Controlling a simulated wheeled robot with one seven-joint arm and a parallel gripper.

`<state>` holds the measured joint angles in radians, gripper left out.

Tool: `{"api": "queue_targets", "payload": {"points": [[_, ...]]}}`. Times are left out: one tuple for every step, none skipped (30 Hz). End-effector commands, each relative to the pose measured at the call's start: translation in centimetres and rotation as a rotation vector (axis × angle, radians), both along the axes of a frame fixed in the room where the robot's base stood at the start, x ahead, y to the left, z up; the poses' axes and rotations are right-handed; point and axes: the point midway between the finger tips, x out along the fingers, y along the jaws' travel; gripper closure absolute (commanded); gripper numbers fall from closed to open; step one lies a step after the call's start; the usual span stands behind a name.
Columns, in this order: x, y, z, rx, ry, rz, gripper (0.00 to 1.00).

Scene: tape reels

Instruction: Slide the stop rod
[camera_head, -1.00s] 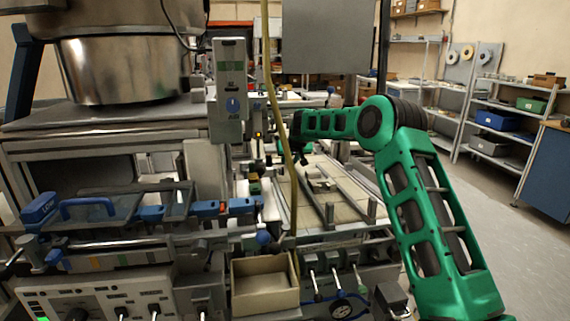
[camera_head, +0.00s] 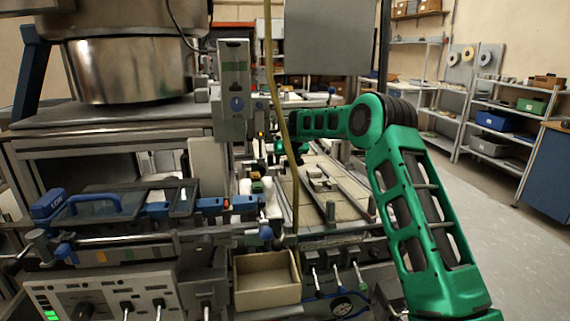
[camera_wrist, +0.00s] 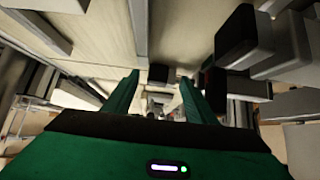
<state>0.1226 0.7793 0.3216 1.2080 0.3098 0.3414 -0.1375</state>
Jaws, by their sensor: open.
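I cannot tell for certain which part is the stop rod. The likely area is the pale bed (camera_head: 308,217) with long metal rails (camera_head: 348,182) on the machine, where small grey fittings sit. My gripper (camera_wrist: 160,98) shows two green fingers in the wrist view, spread apart with nothing seen between them. In that view a metal bar (camera_wrist: 140,25) runs above the fingers and a small dark block (camera_wrist: 158,73) shows beyond the gap.
A black-ended block (camera_wrist: 236,36) juts in close right of my fingers. In the head view, a yellow hose (camera_head: 279,95) hangs before the bed, and a grey control box (camera_head: 233,92) stands left. An open cardboard box (camera_head: 266,289) sits in front. Floor at right is clear.

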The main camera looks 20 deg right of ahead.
Motion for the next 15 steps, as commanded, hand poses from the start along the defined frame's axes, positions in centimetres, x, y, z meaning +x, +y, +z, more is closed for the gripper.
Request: {"api": "queue_targets", "payload": {"points": [[-0.2, 0.0, 0.3, 0.0, -0.001, 0.0, 0.48], [-0.4, 0.0, 0.6, 0.0, -0.002, 0.0, 0.48], [-0.7, 0.0, 0.9, -0.001, -0.002, -0.001, 0.48], [-0.9, 0.0, 1.1, -0.001, -0.002, -0.001, 0.48], [-1.2, 0.1, 1.4, -0.001, -0.002, -0.001, 0.48], [-1.7, 0.1, 1.9, -0.001, -0.002, -0.001, 0.48], [-2.0, 0.1, 2.2, -0.001, -0.002, -0.001, 0.48], [-2.4, 0.1, 2.6, -0.001, -0.002, -0.001, 0.48], [-2.9, 0.2, 3.1, -0.002, -0.002, 0.0, 0.48], [-3.3, 0.2, 3.5, -0.002, -0.002, 0.0, 0.48], [-3.7, 0.2, 3.9, -0.002, -0.002, 0.0, 0.48], [-4.1, 0.3, 4.3, -0.001, -0.001, 0.0, 0.48], [-4.5, 0.4, 4.7, -0.001, -0.001, 0.0, 0.48], [-4.8, 0.4, 5.0, 0.0, -0.001, 0.0, 0.48], [-5.3, 0.4, 5.4, 0.0, 0.0, 0.0, 0.48]]}}
